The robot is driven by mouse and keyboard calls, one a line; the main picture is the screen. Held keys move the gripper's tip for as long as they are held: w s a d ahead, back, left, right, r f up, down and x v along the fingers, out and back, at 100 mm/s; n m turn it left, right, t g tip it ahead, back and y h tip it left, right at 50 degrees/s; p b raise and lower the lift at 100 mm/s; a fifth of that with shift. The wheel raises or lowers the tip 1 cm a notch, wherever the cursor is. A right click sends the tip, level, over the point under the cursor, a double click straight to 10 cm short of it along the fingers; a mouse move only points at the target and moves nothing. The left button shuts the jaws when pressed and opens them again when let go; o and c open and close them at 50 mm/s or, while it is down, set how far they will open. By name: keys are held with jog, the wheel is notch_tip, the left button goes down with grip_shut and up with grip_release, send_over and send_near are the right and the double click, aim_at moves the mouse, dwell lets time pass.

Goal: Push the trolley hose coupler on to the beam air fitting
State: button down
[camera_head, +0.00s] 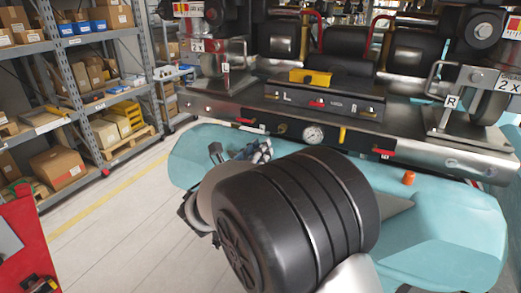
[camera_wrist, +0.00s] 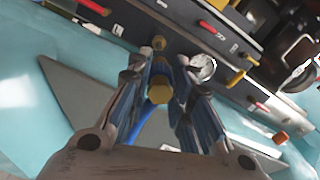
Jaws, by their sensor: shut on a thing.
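My gripper (camera_wrist: 161,80) is shut on the brass hose coupler (camera_wrist: 158,91), with a blue hose (camera_wrist: 150,128) running back from it toward the wrist. The brass beam air fitting (camera_wrist: 159,42) is on the dark beam face, just beyond the fingertips in the wrist view. A gap shows between coupler and fitting in the picture; its depth is hard to judge. In the head view my gripper (camera_head: 258,152) is in front of the beam, below and left of the fitting (camera_head: 282,128). The coupler is not clear there.
A round pressure gauge (camera_head: 313,134) is right of the fitting, close to the right finger in the wrist view. Red levers (camera_head: 244,121) and a yellow lever (camera_head: 342,135) stick out of the beam. An orange cap (camera_head: 408,178) rests on the teal surface (camera_head: 450,215). Shelves (camera_head: 100,40) stand left.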

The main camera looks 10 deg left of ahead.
aim_at(279, 132)
jog(key=shift+w+f, duration=0.15)
jog(key=shift+w+d, duration=0.25)
jog(key=shift+w, duration=0.15)
jog(key=shift+x, duration=2.55)
jog(key=shift+x, duration=1.6)
jog(key=c, duration=1.4)
grip_release()
jog(key=shift+w+d, duration=0.1)
jog(key=shift+c, duration=0.2)
jog(key=shift+o, duration=0.5)
jog(key=shift+f, duration=0.1)
